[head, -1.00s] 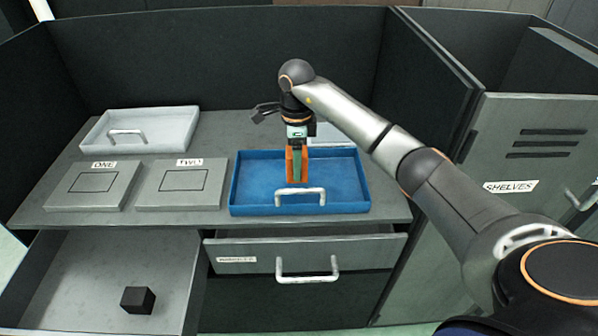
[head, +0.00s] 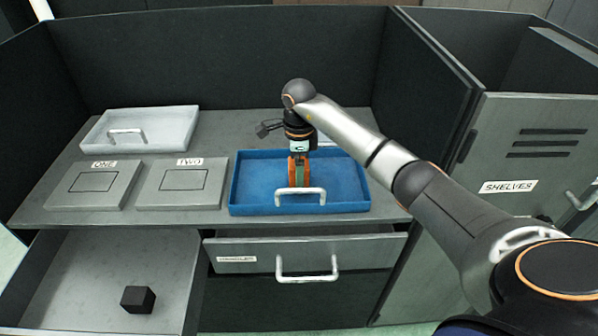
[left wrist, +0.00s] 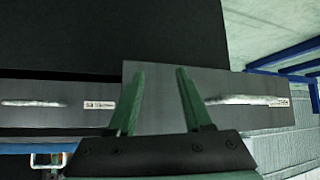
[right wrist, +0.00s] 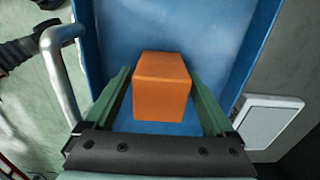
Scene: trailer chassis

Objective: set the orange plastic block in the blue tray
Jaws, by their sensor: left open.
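The orange plastic block (right wrist: 162,85) is between the two fingers of my right gripper (right wrist: 160,92); the fingers are shut on its sides. In the head view my right gripper (head: 299,168) points down inside the blue tray (head: 245,184), and the orange block (head: 292,172) shows on both sides of a green finger. The tray's handle hides the block's lower end, so I cannot tell if it touches the tray floor. My left gripper (left wrist: 158,98) is open and empty in the left wrist view, facing drawer fronts; it is out of the head view.
Grey plates ONE (head: 93,184) and TWO (head: 180,184) lie left of the tray. A white tray (head: 150,121) stands behind them. An open drawer (head: 75,275) holds a black cube (head: 138,299). A labelled drawer (head: 235,260) sits below the blue tray, with a shelves cabinet (head: 520,165) at right.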

